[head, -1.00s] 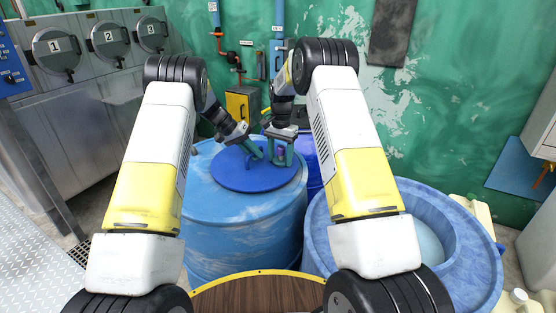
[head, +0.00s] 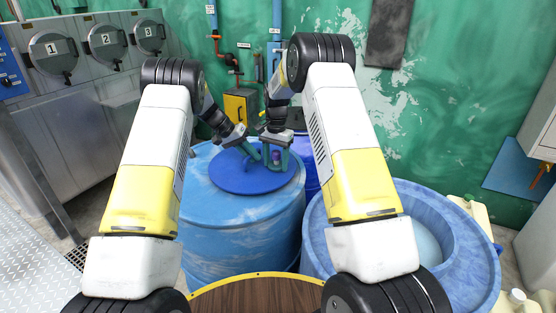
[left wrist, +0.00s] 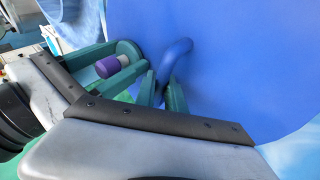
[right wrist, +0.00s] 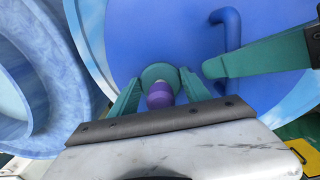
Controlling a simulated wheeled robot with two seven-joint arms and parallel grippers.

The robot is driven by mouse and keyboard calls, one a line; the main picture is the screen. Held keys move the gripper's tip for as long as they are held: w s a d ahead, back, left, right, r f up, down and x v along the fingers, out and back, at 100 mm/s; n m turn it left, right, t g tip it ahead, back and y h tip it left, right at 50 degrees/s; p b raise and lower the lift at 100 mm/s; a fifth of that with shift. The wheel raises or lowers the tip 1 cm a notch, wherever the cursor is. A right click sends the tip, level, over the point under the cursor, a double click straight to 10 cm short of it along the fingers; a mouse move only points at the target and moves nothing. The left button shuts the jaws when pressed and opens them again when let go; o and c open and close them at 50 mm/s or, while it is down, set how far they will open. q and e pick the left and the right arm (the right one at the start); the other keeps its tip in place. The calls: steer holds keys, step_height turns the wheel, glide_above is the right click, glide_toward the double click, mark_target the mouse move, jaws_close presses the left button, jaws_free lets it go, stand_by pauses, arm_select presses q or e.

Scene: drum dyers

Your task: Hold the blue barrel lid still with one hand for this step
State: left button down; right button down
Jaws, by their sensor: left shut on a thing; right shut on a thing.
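The blue lid (head: 240,180) lies flat on top of the light-blue barrel (head: 240,222). Its curved blue handle (left wrist: 178,52) shows in the left wrist view. My left gripper (head: 252,154) has its green fingers shut on this handle; in the left wrist view the left gripper (left wrist: 162,90) has one finger on each side of it. My right gripper (head: 276,160) is just to the right, over the lid. It is shut on a small purple-and-white piece (right wrist: 160,97), with a round green part beyond it. Whether that piece touches the lid is hidden.
A wide blue tub (head: 320,245) stands right of the barrel. A darker blue drum (head: 315,165) is behind. A yellow box (head: 240,106) and pipes are at the green wall. A round brown tabletop with yellow edge (head: 258,295) is in front. Numbered machines (head: 105,40) line the left.

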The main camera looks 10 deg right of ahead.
mark_target(275, 152)
arm_select(q)
steer(key=shift+d, duration=0.1)
arm_select(e)
steer(key=shift+s+a+f, duration=0.2)
steer(key=shift+s+f, duration=0.05)
steer(key=shift+s, duration=0.05)
steer(key=shift+w+d+r, duration=0.1)
steer(key=shift+r, duration=1.25)
steer(key=shift+w+r, duration=0.1)
steer(key=shift+r, duration=1.2)
steer(key=shift+f, duration=0.15)
steer(key=shift+f, duration=1.3)
steer(key=shift+f, duration=0.95)
steer(key=shift+w, duration=0.1)
steer(key=shift+w+d+r, duration=0.1)
steer(key=shift+w+d, duration=0.45)
steer(key=shift+w, duration=0.25)
steer(key=shift+w+d, duration=0.55)
steer(key=shift+w, duration=0.25)
steer(key=shift+s+a+f, duration=0.2)
steer(key=shift+s+a, duration=0.4)
steer(key=shift+s, duration=0.35)
steer(key=shift+s+a+f, duration=0.15)
steer(key=shift+s+a, duration=0.4)
steer(key=shift+s, duration=0.35)
